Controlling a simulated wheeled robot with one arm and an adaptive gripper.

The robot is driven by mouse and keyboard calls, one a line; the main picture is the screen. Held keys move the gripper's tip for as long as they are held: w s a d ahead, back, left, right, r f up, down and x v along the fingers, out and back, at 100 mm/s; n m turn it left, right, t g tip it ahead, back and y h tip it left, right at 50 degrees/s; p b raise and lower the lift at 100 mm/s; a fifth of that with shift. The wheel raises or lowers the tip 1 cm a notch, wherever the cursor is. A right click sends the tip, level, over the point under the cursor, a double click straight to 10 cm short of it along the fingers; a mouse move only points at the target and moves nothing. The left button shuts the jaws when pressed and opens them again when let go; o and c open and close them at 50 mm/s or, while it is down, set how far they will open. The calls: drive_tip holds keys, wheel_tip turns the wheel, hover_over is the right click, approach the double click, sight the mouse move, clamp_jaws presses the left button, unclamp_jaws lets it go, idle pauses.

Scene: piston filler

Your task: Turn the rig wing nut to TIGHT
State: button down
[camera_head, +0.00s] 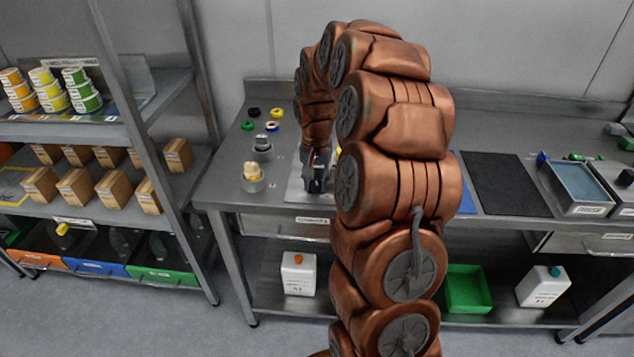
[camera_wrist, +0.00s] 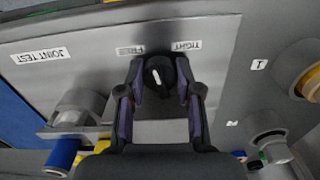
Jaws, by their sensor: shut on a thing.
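The wing nut (camera_wrist: 157,76) is a dark round knob with a white pointer line, in the wrist view on a grey plate (camera_wrist: 213,45). The plate bears the labels TIGHT (camera_wrist: 186,45) and FREE (camera_wrist: 131,50), both upside down in this view. The white line points up, tilted slightly, between the two labels. My gripper (camera_wrist: 160,84) has one finger on each side of the knob and is shut on it. In the head view my gripper (camera_head: 317,172) is over the pale plate on the bench; the knob is hidden there.
A JOINT TEST label (camera_wrist: 41,55) and a grey fixture (camera_wrist: 82,108) lie left of the knob in the wrist view. A cream-topped fitting (camera_head: 253,172) stands left of my gripper on the bench.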

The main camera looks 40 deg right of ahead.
sight(317, 182)
drive_tip(key=m+b, duration=0.2)
drive_tip(key=shift+d+f+m, duration=0.1)
drive_tip(key=shift+m, duration=0.2)
drive_tip(key=shift+m+b, duration=1.1)
drive_tip(key=shift+m, duration=0.2)
drive_tip(key=c, duration=0.8)
unclamp_jaws()
drive_tip(key=shift+r, duration=0.2)
wheel_tip(317, 182, up, 8)
drive_tip(key=shift+f, duration=0.15)
